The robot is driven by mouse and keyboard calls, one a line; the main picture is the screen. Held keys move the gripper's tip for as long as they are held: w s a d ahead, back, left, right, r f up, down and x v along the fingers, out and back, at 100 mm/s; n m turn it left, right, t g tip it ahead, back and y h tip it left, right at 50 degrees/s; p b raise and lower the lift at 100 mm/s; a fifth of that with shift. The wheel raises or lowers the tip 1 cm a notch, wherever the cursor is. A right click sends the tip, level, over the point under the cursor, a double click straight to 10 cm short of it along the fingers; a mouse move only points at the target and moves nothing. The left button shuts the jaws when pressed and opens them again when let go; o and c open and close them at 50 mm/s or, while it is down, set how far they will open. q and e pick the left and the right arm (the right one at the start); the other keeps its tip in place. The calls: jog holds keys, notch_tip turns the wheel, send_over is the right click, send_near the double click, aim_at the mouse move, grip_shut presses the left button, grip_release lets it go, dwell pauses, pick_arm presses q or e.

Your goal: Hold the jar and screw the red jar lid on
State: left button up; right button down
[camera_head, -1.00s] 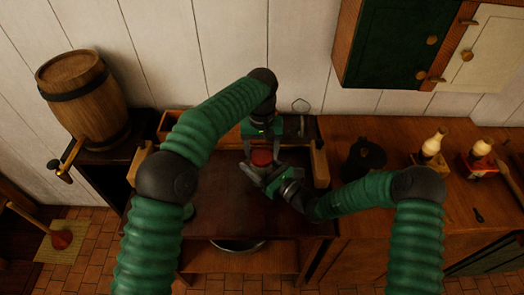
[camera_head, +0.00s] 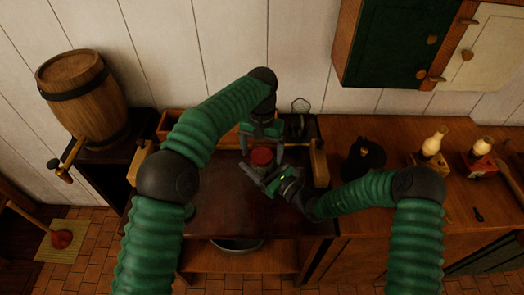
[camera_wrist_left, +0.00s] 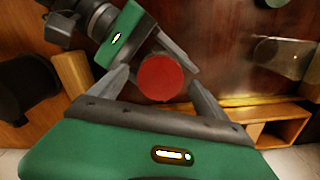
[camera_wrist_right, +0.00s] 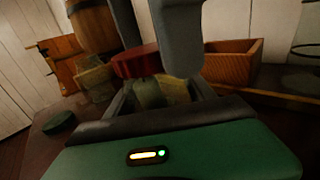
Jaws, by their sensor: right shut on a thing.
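The red jar lid (camera_head: 261,157) sits on top of the jar (camera_wrist_right: 149,93) at the tabletop's back part. The jar's glass body is mostly hidden in the head view. My right gripper (camera_head: 262,183) is shut on the jar below the lid, from the front right. My left gripper (camera_head: 262,149) comes down from behind and above. In the left wrist view its fingers (camera_wrist_left: 160,80) stand open on either side of the lid (camera_wrist_left: 160,77), with small gaps. The lid also shows in the right wrist view (camera_wrist_right: 136,61). I cannot tell how tightly the lid sits.
An open wooden box (camera_wrist_right: 232,62) stands behind on the left. A dark green round piece (camera_wrist_right: 58,122) lies on the tabletop. The tabletop's front (camera_head: 235,210) is clear.

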pick_arm(q)
notch_tip(320, 180, up, 7)
jog(key=shift+w+r, duration=0.1)
jog(key=shift+r, duration=0.1)
pick_arm(e)
jog(key=shift+c, duration=1.3)
grip_release()
pick_arm(q)
jog(key=shift+f, duration=0.3)
pick_arm(e)
jog(key=v, duration=1.7)
